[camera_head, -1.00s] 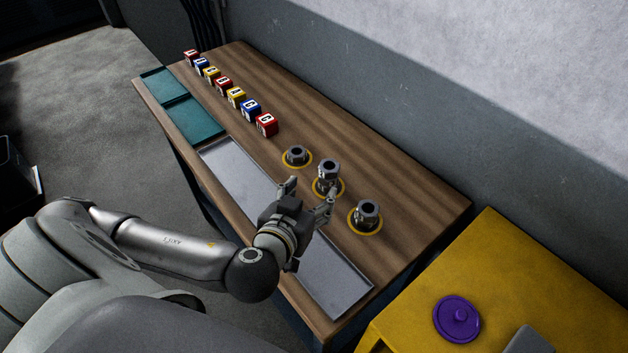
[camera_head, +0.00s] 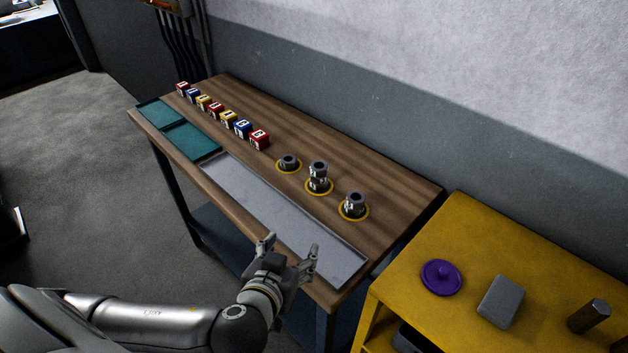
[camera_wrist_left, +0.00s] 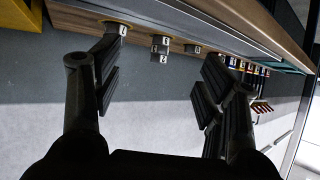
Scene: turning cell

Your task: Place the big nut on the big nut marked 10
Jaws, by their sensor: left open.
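Several dark metal nuts stand on yellow rings on the wooden table. A low nut (camera_head: 289,162) is at the left, a stack of two nuts (camera_head: 318,176) is in the middle, and another nut (camera_head: 354,204) is at the right. In the left wrist view the middle stack (camera_wrist_left: 160,48) shows white number labels. A marking of 10 cannot be read with certainty. My left gripper (camera_head: 289,246) is open and empty, over the front edge of the metal tray, apart from the nuts. Its spread fingers (camera_wrist_left: 160,88) also show in the left wrist view. My right gripper is out of view.
A long grey tray (camera_head: 255,205) lies along the table front, with teal trays (camera_head: 192,142) beyond it. A row of lettered blocks (camera_head: 228,119) stands at the back left. A yellow cabinet (camera_head: 420,320) at the right holds a purple lid (camera_head: 441,278) and a grey block (camera_head: 500,302).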

